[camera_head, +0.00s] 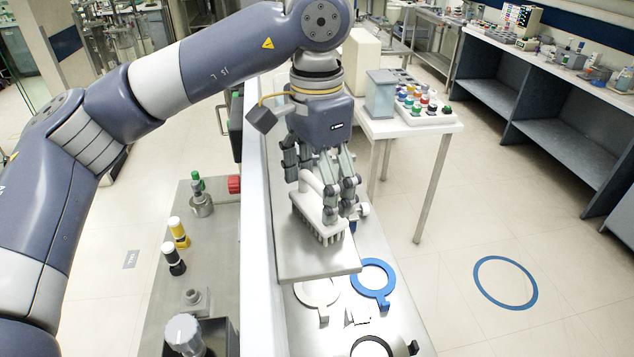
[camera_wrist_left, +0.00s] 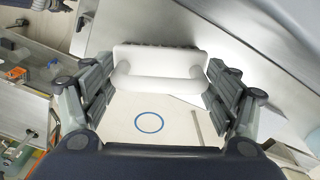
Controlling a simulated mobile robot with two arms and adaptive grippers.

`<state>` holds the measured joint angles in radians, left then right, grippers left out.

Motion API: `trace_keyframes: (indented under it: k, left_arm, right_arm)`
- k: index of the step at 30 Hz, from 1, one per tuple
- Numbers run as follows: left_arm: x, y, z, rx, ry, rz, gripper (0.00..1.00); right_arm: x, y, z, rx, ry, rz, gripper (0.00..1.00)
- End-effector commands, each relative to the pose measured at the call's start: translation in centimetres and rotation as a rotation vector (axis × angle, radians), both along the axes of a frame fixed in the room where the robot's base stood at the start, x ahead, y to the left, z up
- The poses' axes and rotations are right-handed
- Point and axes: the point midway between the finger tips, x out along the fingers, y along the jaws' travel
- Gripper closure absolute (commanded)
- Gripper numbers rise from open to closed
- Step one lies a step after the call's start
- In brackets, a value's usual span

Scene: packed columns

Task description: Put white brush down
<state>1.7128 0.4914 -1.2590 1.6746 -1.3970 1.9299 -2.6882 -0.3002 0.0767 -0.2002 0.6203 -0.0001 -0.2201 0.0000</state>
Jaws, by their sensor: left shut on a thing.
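The white brush (camera_head: 308,208) has a flat back, a loop handle and grey bristles facing down. My left gripper (camera_head: 335,200) is above it, its fingers pointing down and shut on the brush's handle. In the left wrist view the brush (camera_wrist_left: 160,61) lies across the space between the two finger sets of the gripper (camera_wrist_left: 158,95), handle toward the camera. The bristles are just over or on a grey metal plate (camera_head: 300,266); I cannot tell whether they touch. The fingers hide part of the handle. My right gripper is not in view.
A blue ring with a handle (camera_head: 363,291) and a white one (camera_head: 325,307) lie in front of the plate. A long white panel (camera_head: 257,215) stands at the left. Beyond it are yellow (camera_head: 178,232) and black (camera_head: 173,260) bottles. A side table (camera_head: 393,128) stands behind.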

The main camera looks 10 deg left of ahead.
Motion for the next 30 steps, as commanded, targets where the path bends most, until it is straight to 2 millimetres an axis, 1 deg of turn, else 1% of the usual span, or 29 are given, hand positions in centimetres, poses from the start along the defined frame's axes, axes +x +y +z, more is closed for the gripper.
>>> trace_keyframes:
  k: [1, 2, 3, 4, 17, 22, 23, 26, 27, 30]
  left_arm:
    - [0.0, 0.0, -0.4, 0.0, 0.0, 0.0, 0.39]
    - [0.0, 0.0, -0.3, 0.0, 0.0, 0.0, 0.15]
    - [0.0, 0.0, -0.2, 0.0, 0.0, 0.0, 0.06]
    - [0.0, 0.0, -0.2, 0.001, 0.001, 0.0, 0.0]
    - [0.0, 0.0, -0.2, 0.0, 0.0, 0.0, 0.0]
    - [0.0, 0.0, 0.6, 0.0, 0.0, 0.0, 0.0]
    - [0.0, 0.0, 0.6, -0.001, -0.002, 0.001, 0.0]
    - [0.1, -0.1, 2.2, -0.001, -0.004, 0.002, 0.0]
    - [0.0, -0.1, 3.1, -0.003, -0.004, 0.0, 0.0]
    - [0.1, 0.0, 5.4, 0.001, -0.006, 0.002, 0.0]
  right_arm:
    - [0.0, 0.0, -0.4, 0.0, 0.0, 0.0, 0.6]
    - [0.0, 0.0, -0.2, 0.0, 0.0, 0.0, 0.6]
    - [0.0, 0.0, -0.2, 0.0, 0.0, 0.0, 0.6]
    - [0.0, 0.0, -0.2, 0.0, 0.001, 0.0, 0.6]
    - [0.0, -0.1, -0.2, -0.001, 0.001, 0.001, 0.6]
    - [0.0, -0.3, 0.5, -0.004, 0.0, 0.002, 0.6]
    - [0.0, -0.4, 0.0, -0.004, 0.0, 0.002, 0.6]
    - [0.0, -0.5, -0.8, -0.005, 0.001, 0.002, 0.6]
    - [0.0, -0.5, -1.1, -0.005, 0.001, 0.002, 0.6]
    - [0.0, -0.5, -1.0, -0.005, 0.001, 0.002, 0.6]
